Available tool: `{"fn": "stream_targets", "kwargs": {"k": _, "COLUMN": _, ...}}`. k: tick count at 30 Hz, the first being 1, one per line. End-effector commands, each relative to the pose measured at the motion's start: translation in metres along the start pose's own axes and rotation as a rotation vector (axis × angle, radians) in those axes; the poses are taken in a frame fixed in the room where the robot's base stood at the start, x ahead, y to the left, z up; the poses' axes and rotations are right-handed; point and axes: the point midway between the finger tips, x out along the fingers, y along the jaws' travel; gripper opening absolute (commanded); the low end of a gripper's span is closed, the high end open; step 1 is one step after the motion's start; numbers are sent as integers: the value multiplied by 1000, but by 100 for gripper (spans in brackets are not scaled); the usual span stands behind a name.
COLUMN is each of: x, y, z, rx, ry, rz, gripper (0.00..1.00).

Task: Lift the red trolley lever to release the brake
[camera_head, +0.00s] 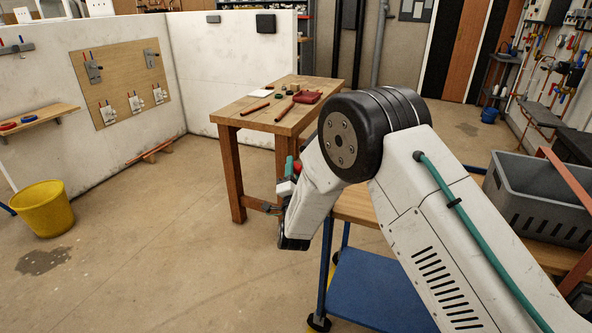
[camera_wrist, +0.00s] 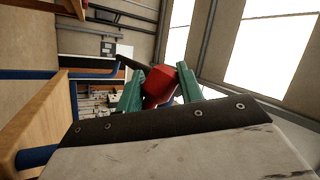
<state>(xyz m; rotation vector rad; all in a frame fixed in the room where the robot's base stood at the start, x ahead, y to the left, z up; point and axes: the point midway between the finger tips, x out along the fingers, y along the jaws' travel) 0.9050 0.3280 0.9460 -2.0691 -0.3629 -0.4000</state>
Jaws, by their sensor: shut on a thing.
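The red trolley lever (camera_wrist: 158,86) shows in the wrist view as a red knob between the two green fingers of my gripper (camera_wrist: 158,78). A dark bar runs from beside it to the upper left. The fingers touch the knob on both sides. In the head view a bit of red (camera_head: 297,167) shows by my gripper (camera_head: 291,168), mostly hidden behind my arm. The trolley has a wooden top (camera_head: 352,207) and a blue lower shelf (camera_head: 378,292). My arm hides much of it. I cannot tell the brake's state.
A workbench (camera_head: 237,107) with tools on it stands just behind my gripper. A grey crate (camera_head: 541,200) sits at the right. A yellow bucket (camera_head: 43,210) stands at the left by the white walls. The floor between bucket and trolley is clear.

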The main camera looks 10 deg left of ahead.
Motion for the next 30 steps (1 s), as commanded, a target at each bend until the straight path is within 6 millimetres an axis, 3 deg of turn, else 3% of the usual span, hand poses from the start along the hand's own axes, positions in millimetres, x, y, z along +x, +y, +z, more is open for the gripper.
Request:
{"fn": "stream_targets", "kwargs": {"k": 2, "x": 4, "y": -2, "z": -3, "rx": 2, "ry": 11, "rz": -5, "gripper": 0}}
{"fn": "stream_targets", "kwargs": {"k": 3, "x": 4, "y": -2, "z": -3, "rx": 2, "ry": 11, "rz": -5, "gripper": 45}}
{"fn": "stream_targets", "kwargs": {"k": 5, "x": 4, "y": -2, "z": -3, "rx": 2, "ry": 10, "rz": -5, "gripper": 59}}
{"fn": "stream_targets", "kwargs": {"k": 16, "x": -6, "y": -2, "z": 0, "rx": 1, "ry": 3, "rz": -4, "gripper": 59}}
{"fn": "stream_targets", "kwargs": {"k": 24, "x": -50, "y": -2, "z": 0, "rx": 0, "ry": 2, "rz": -2, "gripper": 59}}
{"fn": "stream_targets", "kwargs": {"k": 30, "x": -72, "y": -1, "z": -1, "rx": 1, "ry": 6, "rz": -3, "gripper": 59}}
